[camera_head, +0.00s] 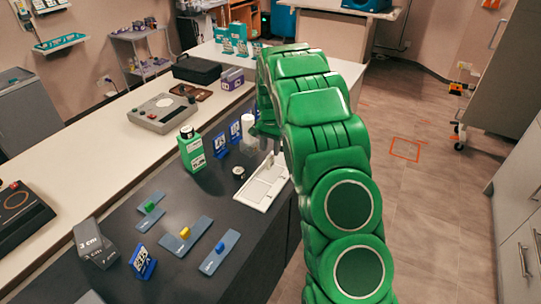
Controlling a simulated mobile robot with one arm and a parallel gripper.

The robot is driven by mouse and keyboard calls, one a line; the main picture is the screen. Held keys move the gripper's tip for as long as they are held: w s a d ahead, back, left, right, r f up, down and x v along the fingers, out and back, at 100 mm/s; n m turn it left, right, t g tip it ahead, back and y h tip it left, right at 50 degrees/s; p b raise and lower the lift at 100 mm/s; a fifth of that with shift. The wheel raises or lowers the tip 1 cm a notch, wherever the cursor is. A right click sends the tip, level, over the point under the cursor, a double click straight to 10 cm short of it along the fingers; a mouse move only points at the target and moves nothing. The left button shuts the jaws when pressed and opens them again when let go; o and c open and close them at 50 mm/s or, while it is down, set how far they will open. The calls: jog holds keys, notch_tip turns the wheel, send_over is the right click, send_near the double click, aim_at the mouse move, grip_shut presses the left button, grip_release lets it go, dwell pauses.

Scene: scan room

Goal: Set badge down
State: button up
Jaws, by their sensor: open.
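My green arm reaches forward over the right end of the dark counter (215,222). My gripper (268,143) points down at the counter's far right, beside a white bottle, and is partly hidden by the arm. It is open. A white flat tray (262,188) with shallow rectangular sections lies just below it, its right side partly covered by the arm. I cannot make out a badge for certain. Small blue cards with white print stand upright: one at the front (143,262), and two farther back (221,146) (235,132).
A green bottle (192,149), a white bottle (248,130) and a small dark round item (239,173) stand near the tray. Grey plates with coloured knobs (186,236) lie nearer. A grey box (94,243) is at the front left. Open floor (425,205) is on the right.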

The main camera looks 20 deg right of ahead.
aim_at(271, 154)
notch_tip(271, 154, up, 5)
jog(key=shift+f, duration=0.1)
jog(key=s+a+r+n, duration=0.1)
jog(key=s+a+r, duration=0.1)
jog(key=s+r, duration=0.5)
jog(key=s+a+r+n+g, duration=0.1)
jog(key=s+r+n, duration=0.15)
jog(key=s, duration=0.75)
jog(key=s+a+r+n, duration=0.1)
jog(key=s+a+r, duration=0.1)
jog(key=s+r, duration=0.5)
jog(key=s+a+f+n, duration=0.1)
jog(key=s+n, duration=0.1)
jog(key=s, duration=1.2)
jog(key=s+a+f+n, duration=0.1)
jog(key=s+n, duration=0.1)
jog(key=s, duration=1.3)
jog(key=shift+s+a+g, duration=0.3)
jog(key=shift+a+g, duration=0.1)
jog(key=shift+f+n, duration=0.1)
jog(key=shift+n, duration=0.15)
